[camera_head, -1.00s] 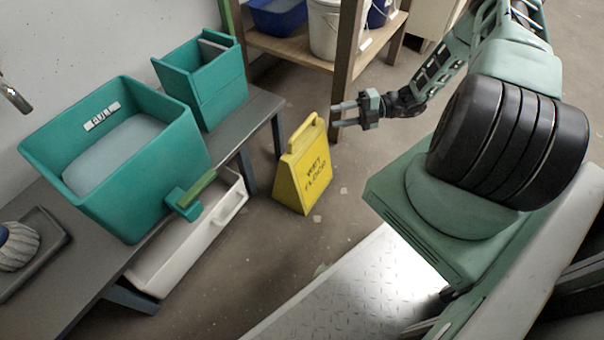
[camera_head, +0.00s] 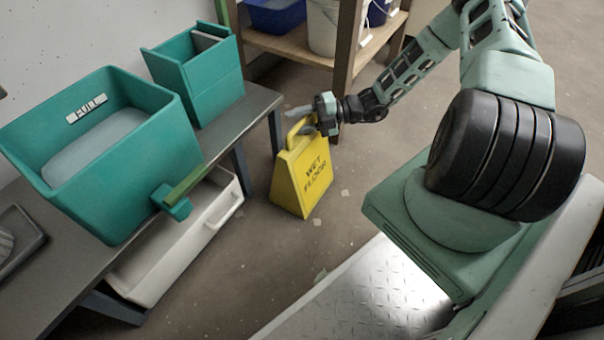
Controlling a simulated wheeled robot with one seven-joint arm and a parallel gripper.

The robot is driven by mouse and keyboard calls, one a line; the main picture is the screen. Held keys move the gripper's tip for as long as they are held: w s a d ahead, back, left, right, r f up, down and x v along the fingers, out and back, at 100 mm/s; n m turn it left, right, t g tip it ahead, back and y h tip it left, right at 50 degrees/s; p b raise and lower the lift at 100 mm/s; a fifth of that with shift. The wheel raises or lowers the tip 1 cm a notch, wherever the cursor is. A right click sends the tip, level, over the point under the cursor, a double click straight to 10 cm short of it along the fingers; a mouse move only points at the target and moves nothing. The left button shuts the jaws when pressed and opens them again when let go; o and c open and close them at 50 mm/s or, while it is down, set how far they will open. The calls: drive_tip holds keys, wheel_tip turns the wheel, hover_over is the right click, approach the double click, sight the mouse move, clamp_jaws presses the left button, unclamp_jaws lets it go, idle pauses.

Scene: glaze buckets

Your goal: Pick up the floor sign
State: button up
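The yellow floor sign (camera_head: 302,180) with "WET FLOOR" on it stands upright on the concrete floor near the middle of the head view. Its handle loop rises at the top. My gripper (camera_head: 303,121) is at the sign's handle, coming from the right. Its two fingers look spread, one beyond the handle and one nearer, with the handle's top between or just below them. I cannot tell whether they touch it. The gripper body hides part of the handle's right side.
A grey bench (camera_head: 232,125) on the left carries a large teal bucket (camera_head: 150,170) and a smaller teal bin (camera_head: 200,85). A white tray (camera_head: 185,240) sits under the bench. A wooden shelf (camera_head: 290,48) with buckets stands behind. Floor in front of the sign is clear.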

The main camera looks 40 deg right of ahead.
clamp_jaws()
idle(1.4)
